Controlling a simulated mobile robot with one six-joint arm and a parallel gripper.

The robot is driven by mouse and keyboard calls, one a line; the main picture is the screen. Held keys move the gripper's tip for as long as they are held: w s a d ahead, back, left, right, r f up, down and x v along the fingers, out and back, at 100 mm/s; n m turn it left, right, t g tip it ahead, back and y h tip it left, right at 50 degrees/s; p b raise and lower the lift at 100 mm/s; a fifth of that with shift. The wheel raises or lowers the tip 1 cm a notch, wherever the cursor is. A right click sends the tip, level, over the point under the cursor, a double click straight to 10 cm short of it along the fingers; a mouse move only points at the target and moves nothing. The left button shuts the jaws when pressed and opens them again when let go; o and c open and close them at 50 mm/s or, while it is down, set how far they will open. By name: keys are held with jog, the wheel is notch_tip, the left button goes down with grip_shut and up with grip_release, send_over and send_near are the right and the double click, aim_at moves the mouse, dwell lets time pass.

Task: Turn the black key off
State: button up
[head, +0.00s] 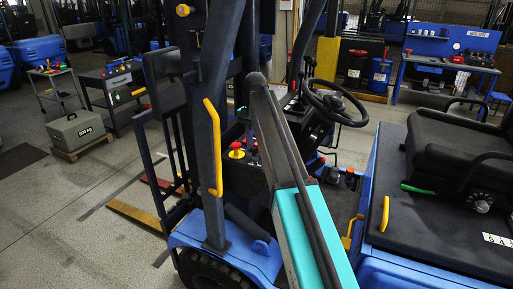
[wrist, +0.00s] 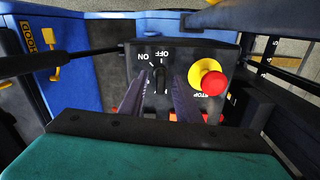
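The black key (wrist: 161,79) stands on the dark control panel (wrist: 215,48) in the wrist view, under the white ON and OFF markings, which appear upside down. It looks close to the OFF side, but its exact setting is hard to tell. My gripper (wrist: 160,88) has its two dark fingers apart, one on each side of the key. A gap seems to show between each finger and the key; contact cannot be made out. In the head view the panel (head: 240,178) is partly behind my arm, and the key cannot be picked out.
A red and yellow stop button (wrist: 209,77) sits close to the right finger. It also shows in the head view (head: 237,150). The forklift's steering wheel (head: 335,103), mast post (head: 214,130) with yellow handle, and black seat (head: 455,150) surround the panel.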

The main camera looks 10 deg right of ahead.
aim_at(255, 147)
jog(key=shift+r, duration=0.15)
notch_tip(255, 147, up, 13)
jog(key=p, duration=0.2)
jog(key=shift+r, duration=0.2)
dwell(0.6)
